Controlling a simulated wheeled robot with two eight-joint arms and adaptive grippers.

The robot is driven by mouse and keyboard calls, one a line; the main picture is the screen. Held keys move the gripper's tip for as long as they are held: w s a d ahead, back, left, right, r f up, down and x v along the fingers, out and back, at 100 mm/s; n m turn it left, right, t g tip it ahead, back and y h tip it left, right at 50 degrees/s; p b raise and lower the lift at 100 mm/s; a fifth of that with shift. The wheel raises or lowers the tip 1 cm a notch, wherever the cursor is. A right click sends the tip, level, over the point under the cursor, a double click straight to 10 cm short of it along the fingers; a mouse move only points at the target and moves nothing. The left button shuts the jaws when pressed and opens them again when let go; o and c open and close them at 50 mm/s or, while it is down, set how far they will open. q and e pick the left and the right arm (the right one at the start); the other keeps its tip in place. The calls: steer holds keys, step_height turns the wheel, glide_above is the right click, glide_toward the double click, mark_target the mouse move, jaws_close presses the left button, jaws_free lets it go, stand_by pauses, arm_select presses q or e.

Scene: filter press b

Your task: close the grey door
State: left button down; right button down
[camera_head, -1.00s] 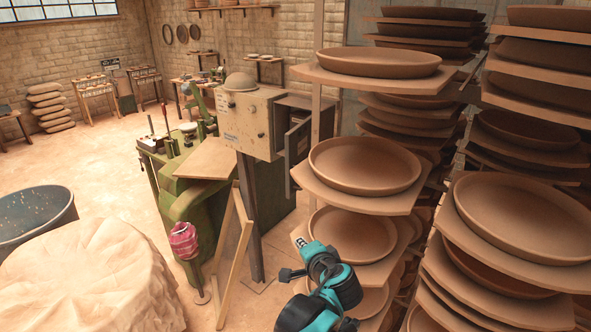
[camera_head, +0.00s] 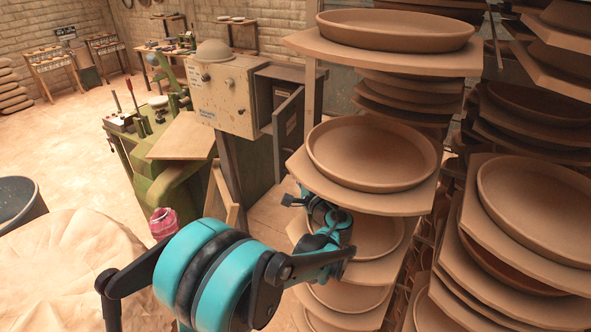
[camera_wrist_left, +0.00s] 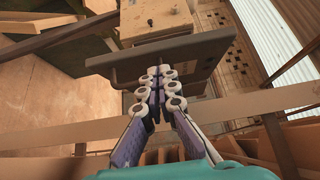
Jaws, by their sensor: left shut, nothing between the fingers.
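The grey door (camera_head: 288,135) hangs open at the right side of a grey cabinet (camera_head: 264,95), beside a beige control box (camera_head: 222,95). It stands out toward me, with the dark cabinet inside partly showing. My left gripper (camera_head: 288,200) is just below the door's lower edge in the head view, left of the shelf of clay plates. In the left wrist view the fingers (camera_wrist_left: 160,73) are shut and empty, pointing at a grey-brown panel (camera_wrist_left: 175,58) that looks like the door. I cannot tell if they touch it. My right gripper is not in view.
Shelves with stacked clay plates (camera_head: 372,152) stand close on the right of my left arm. A green machine (camera_head: 165,175) stands left of the cabinet. A draped clay mound (camera_head: 75,265) and a dark tub (camera_head: 18,200) are at the lower left. Open floor lies behind them.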

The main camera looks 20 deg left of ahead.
mark_target(280, 152)
arm_select(q)
steer(key=x, duration=0.5)
steer(key=shift+a+f, duration=0.1)
steer(key=shift+f, duration=0.05)
steer(key=shift+w+a+p, duration=0.15)
steer(key=shift+w+p, duration=0.05)
steer(key=shift+p, duration=0.1)
steer(key=shift+w+a, duration=0.2)
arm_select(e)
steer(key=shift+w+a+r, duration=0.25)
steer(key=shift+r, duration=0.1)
arm_select(q)
steer(key=shift+s, duration=0.15)
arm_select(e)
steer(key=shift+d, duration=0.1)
